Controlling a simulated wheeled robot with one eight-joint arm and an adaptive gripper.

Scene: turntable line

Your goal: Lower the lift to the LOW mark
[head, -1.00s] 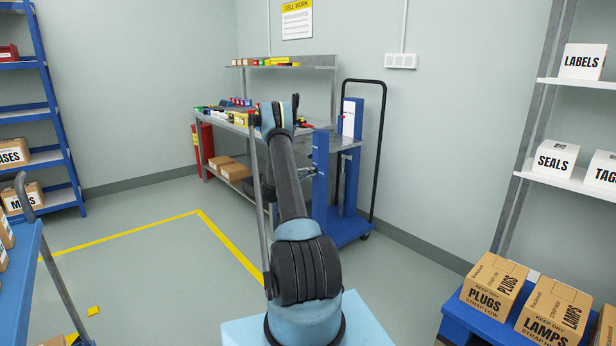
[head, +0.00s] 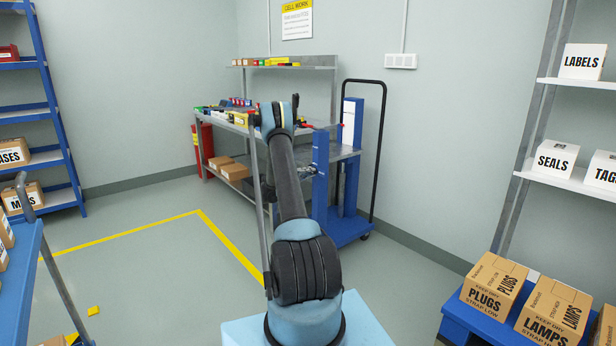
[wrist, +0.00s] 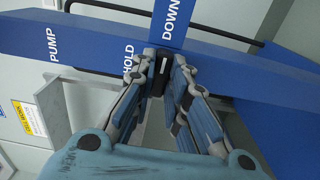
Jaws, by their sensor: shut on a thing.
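The blue lift (head: 320,190) stands by the workbench, with a grey platform (head: 345,153) between its posts. A white scale plate (head: 351,113) with a small red mark is on its rear post; no LOW lettering is legible. In the wrist view, a blue post (wrist: 90,52) carries the words PUMP and HOLD, and a blue piece (wrist: 170,20) across it reads DOWN. My gripper (wrist: 163,70) is shut on a small dark lever (wrist: 162,62) beside the words HOLD and DOWN.
A black push handle (head: 383,130) rises at the lift's right. A blue pallet (head: 463,322) with cartons is at lower right, and a blue cart (head: 22,270) at left.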

